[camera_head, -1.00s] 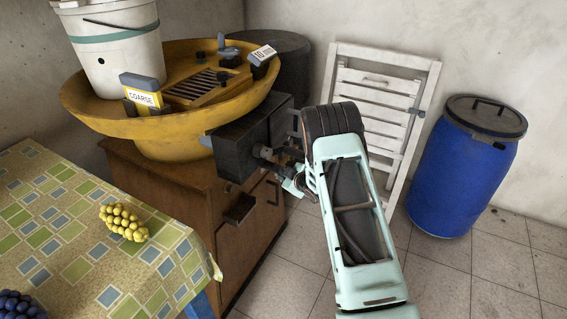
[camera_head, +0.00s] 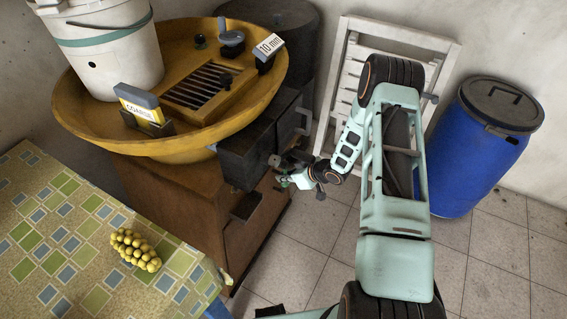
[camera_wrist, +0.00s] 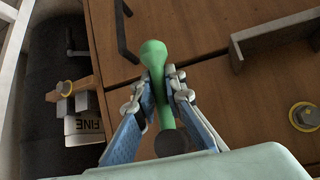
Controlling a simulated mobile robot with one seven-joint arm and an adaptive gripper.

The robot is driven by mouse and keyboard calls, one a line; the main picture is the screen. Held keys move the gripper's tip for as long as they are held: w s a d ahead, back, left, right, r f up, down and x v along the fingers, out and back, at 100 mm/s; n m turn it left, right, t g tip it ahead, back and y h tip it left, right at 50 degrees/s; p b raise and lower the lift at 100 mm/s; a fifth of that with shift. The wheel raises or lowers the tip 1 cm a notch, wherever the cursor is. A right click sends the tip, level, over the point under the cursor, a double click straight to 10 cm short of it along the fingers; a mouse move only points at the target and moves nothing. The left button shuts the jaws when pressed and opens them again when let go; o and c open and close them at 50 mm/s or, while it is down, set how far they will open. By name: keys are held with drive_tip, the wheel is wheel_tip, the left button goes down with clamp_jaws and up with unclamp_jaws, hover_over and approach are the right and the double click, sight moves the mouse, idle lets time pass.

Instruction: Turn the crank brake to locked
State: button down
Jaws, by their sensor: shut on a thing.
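A green round-ended handle (camera_wrist: 153,52) stands between the fingertips of my gripper (camera_wrist: 162,84) in the wrist view. The fingers are shut on it, one on each side. In the head view my gripper (camera_head: 283,178) is beside the dark box (camera_head: 247,158) under the yellow basin's (camera_head: 270,95) right side, in front of the wooden cabinet (camera_head: 190,205). Only a small bit of green shows there. I take the green handle to be the crank brake's, but its mount is hidden and its setting cannot be read.
A white slatted rack (camera_head: 448,50) and a blue barrel (camera_head: 455,150) stand behind my arm. A patterned table (camera_head: 60,215) with yellow grapes (camera_head: 135,250) is at left. A plate marked FINE (camera_wrist: 85,128) hangs near the cabinet. Tiled floor lies open at right.

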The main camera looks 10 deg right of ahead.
drive_tip(key=shift+s+d+f, duration=0.25)
drive_tip(key=shift+s+f, duration=0.2)
drive_tip(key=shift+s, duration=0.05)
drive_tip(key=c, duration=2)
unclamp_jaws()
drive_tip(key=shift+o, duration=0.2)
drive_tip(key=shift+r, duration=0.1)
drive_tip(key=shift+w+r, duration=0.15)
drive_tip(key=shift+r, duration=0.15)
drive_tip(key=s+d+r, duration=0.1)
drive_tip(key=s+d, duration=0.8)
drive_tip(key=s, duration=0.1)
drive_tip(key=shift+s+d+r, duration=0.2)
drive_tip(key=shift+d+r, duration=0.1)
drive_tip(key=shift+d, duration=0.05)
